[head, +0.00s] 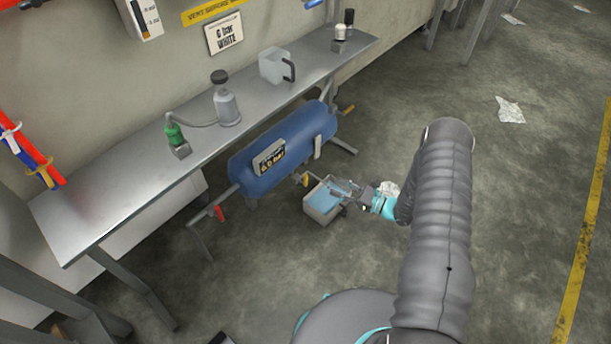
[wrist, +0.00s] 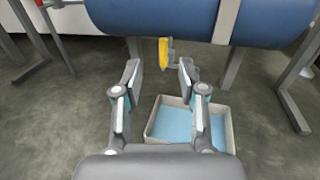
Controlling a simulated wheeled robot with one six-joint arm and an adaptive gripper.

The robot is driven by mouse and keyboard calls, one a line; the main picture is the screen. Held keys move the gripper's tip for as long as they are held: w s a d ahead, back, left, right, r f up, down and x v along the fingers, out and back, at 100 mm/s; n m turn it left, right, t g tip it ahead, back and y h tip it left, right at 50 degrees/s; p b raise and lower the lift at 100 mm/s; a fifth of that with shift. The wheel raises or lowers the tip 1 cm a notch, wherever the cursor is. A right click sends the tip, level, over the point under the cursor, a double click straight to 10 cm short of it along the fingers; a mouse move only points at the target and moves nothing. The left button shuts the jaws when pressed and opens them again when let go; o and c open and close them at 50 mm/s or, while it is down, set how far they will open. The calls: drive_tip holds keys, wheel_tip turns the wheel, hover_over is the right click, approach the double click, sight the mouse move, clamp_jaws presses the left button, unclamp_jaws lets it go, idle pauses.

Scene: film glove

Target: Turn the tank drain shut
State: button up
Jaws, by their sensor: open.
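The blue tank (head: 284,150) lies on its side under the metal bench. A yellow drain handle (head: 305,180) hangs at its underside. In the wrist view the yellow handle (wrist: 164,53) points downward beneath the tank (wrist: 150,22), ahead of and between my fingers. My gripper (wrist: 158,72) is open and empty, apart from the handle. In the head view my gripper (head: 345,188) is low, just right of the handle and over the bin.
A grey bin (head: 322,218) with blue contents stands on the floor below the drain; it also shows in the wrist view (wrist: 229,134). A red handle (head: 219,213) is at the tank's left pipe.

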sight(305, 174)
drive_tip(key=shift+m+t, duration=0.3)
drive_tip(key=shift+m, duration=0.1)
drive_tip(key=x, duration=0.4)
drive_tip(key=f+x, duration=0.1)
drive_tip(key=x, duration=0.4)
drive_tip(key=f+x, duration=0.1)
drive_tip(key=x, duration=0.3)
drive_tip(key=shift+w+a+p, duration=0.15)
drive_tip(key=shift+a+p, duration=0.05)
drive_tip(key=shift+p, duration=0.2)
clamp_jaws()
